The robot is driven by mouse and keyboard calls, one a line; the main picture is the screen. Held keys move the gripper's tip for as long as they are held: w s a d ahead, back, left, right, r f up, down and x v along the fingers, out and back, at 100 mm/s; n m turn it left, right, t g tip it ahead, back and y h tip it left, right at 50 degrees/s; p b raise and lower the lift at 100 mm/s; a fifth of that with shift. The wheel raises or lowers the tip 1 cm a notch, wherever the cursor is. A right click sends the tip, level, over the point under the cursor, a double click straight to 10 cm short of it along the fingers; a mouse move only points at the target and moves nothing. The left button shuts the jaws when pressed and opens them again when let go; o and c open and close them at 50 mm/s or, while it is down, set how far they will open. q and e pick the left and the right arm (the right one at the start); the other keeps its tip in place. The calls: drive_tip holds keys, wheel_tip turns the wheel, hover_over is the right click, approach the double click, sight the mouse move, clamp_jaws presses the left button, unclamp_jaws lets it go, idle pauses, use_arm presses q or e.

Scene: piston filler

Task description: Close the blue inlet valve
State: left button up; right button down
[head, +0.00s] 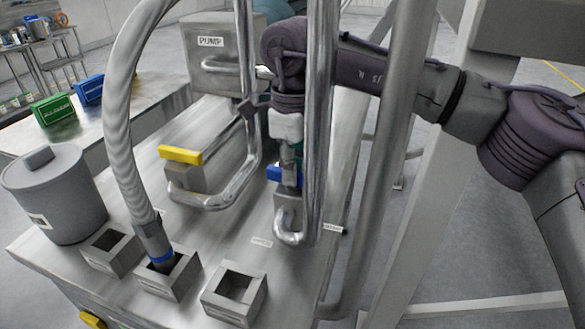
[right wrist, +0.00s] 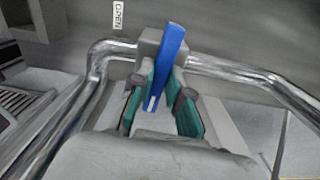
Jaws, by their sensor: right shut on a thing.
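The blue inlet valve handle (right wrist: 170,58) sits on a grey valve block in a bent metal pipe. In the right wrist view it is a long blue bar lying crosswise to the pipe. My right gripper (right wrist: 163,82) is shut on it, with one green-padded finger on each side. In the head view my right gripper (head: 290,158) reaches down behind a vertical pipe, and only a bit of the blue handle (head: 274,173) shows beside it. My left gripper is in neither view.
A yellow valve handle (head: 181,155) stands left of the blue one. Vertical metal pipes (head: 319,120) stand close around my right gripper. A ribbed hose (head: 118,120) ends in a square socket (head: 168,278). A grey canister (head: 55,195) stands at left. An OPEN label (right wrist: 118,15) lies near the valve.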

drive_tip(key=shift+n, duration=0.6)
drive_tip(key=c, duration=1.1)
unclamp_jaws()
wheel_tip(320, 180, up, 12)
